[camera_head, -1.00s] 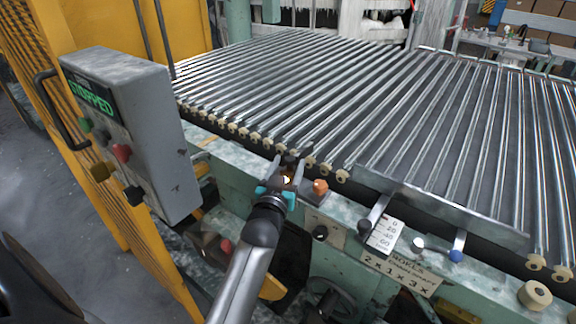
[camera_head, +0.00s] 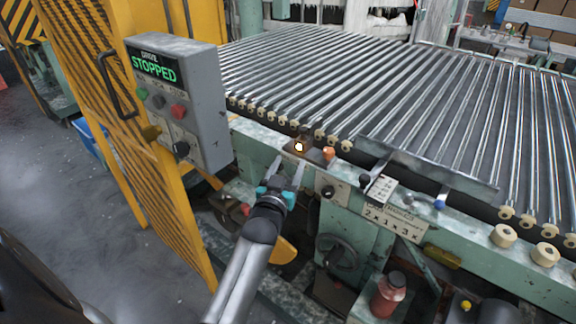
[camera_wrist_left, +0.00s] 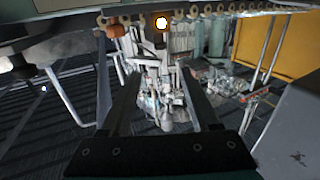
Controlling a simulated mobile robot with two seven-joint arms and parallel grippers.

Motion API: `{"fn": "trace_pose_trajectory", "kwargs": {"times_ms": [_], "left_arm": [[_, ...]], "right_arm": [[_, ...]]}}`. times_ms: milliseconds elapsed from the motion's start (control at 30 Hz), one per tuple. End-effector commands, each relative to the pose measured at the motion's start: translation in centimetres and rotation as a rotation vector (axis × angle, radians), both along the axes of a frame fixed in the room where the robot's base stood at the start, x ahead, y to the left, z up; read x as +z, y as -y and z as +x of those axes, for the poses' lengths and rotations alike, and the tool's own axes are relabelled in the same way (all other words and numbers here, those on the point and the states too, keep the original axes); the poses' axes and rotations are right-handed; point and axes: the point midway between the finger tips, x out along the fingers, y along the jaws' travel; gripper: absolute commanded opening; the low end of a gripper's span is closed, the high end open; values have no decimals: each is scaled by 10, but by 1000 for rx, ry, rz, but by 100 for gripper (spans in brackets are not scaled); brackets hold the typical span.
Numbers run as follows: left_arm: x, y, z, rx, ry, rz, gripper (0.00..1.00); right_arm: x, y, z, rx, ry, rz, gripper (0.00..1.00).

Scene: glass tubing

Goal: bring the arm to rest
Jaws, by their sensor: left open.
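My left gripper (camera_head: 287,172) is open and empty in the head view. Its two fingers point up toward the green machine's front ledge, just below a small lit orange lamp (camera_head: 299,147). An orange knob (camera_head: 328,153) sits right of the lamp. In the left wrist view the gripper's fingers (camera_wrist_left: 158,95) are spread with nothing between them. The lit lamp (camera_wrist_left: 161,22) shows beyond them, near the top. I cannot tell whether the fingers touch the ledge. My right gripper is not in view.
A grey control box (camera_head: 205,105) reading STOPPED stands left of my gripper on a yellow guard (camera_head: 150,180). The roller table (camera_head: 400,90) lies behind. Levers (camera_head: 439,203), a handwheel (camera_head: 336,252) and a red bottle (camera_head: 388,295) are to the right. Grey floor (camera_head: 60,200) is open at left.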

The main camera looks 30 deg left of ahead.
Motion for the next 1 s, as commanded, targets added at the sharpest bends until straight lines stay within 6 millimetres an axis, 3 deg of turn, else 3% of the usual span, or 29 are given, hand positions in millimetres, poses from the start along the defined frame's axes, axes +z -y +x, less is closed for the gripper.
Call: {"fn": "trace_pose_trajectory", "kwargs": {"times_ms": [467, 567, 667, 767, 867, 1000], "left_arm": [[-1, 0, 0, 0, -1, 0, 62], [-13, 4, -1, -9, -27, -5, 62], [-51, 16, -7, -37, -108, -16, 62], [-112, 37, -23, -81, -240, -35, 62], [-180, 59, -53, -131, -398, -51, 62], [-268, 87, -111, -195, -617, -65, 62]], "right_arm": [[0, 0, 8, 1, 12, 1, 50], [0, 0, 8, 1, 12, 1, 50], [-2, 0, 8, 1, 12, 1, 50], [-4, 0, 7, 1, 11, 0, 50], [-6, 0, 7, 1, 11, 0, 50], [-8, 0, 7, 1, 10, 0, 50]]}}
